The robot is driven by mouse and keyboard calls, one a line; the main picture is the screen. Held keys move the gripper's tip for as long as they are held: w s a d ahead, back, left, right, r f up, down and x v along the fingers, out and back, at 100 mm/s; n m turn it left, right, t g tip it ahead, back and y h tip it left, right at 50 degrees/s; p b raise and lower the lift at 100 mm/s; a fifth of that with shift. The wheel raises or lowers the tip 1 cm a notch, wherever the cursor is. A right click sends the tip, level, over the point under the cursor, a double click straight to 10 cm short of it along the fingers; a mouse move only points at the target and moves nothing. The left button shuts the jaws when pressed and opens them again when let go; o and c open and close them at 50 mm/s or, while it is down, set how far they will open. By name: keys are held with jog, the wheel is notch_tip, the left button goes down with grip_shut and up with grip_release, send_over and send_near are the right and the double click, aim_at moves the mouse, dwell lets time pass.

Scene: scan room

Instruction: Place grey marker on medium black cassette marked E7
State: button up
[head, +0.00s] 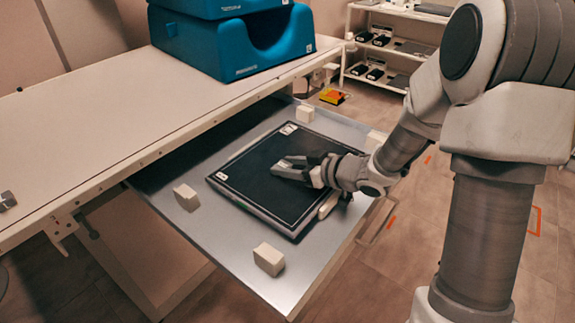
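A flat black cassette (255,172) with a pale edge lies on the metal pull-out tray (170,165). It has small white labels at its far corner and left corner; their text is too small to read. My gripper (283,167) reaches in from the right, low over the middle of the cassette. A small light grey piece (284,164) shows at the fingertips and may be the grey marker. I cannot tell whether the fingers are shut on it or whether it touches the cassette. The fingers and wrist hide part of the cassette's right side.
Pale blocks stand on the tray around the cassette, such as the front one (268,259) and the left one (187,197). The white table (110,105) overhangs the tray's back left and carries blue cushions (235,45). A shelf (352,50) with dark items stands behind.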

jog(key=shift+o, duration=1.2)
